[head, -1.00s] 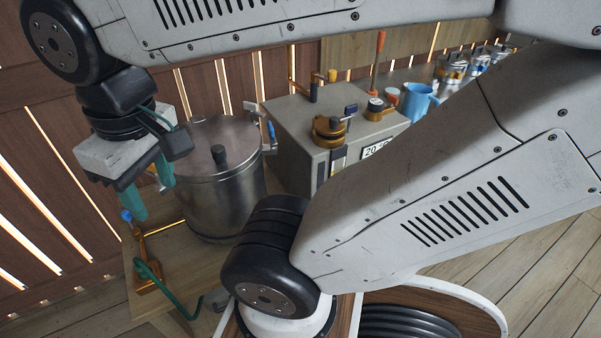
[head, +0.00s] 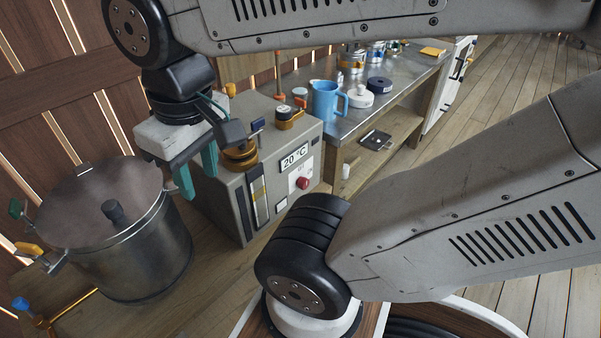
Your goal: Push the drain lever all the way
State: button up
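My gripper (head: 198,172) hangs at the upper left, its two teal fingers apart with nothing seen between them. It shows in front of the grey control box (head: 229,195), to the right of the lidded steel pot (head: 135,245). Several small levers are in view, and I cannot tell which is the drain lever. A blue-handled lever (head: 257,125) is on the box top, beside a brass fitting (head: 240,156). A blue-tipped brass fitting (head: 22,305) stands at the lower left. The pot has a green handle (head: 15,208) and an orange handle (head: 28,248) on its left. No finger visibly touches a lever.
The box front has a 20 °C display (head: 294,157) and a red knob (head: 303,183). A metal bench (head: 400,88) behind holds a blue jug (head: 327,101), a white lidded pot (head: 360,97) and several jars. Wooden floor is clear at the right.

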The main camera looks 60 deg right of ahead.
aim_at(40, 322)
jog(key=z, duration=2.35)
jog(key=k, duration=0.95)
jog(key=u, duration=1)
jog(key=i, duration=1)
jog(key=z, duration=0.05)
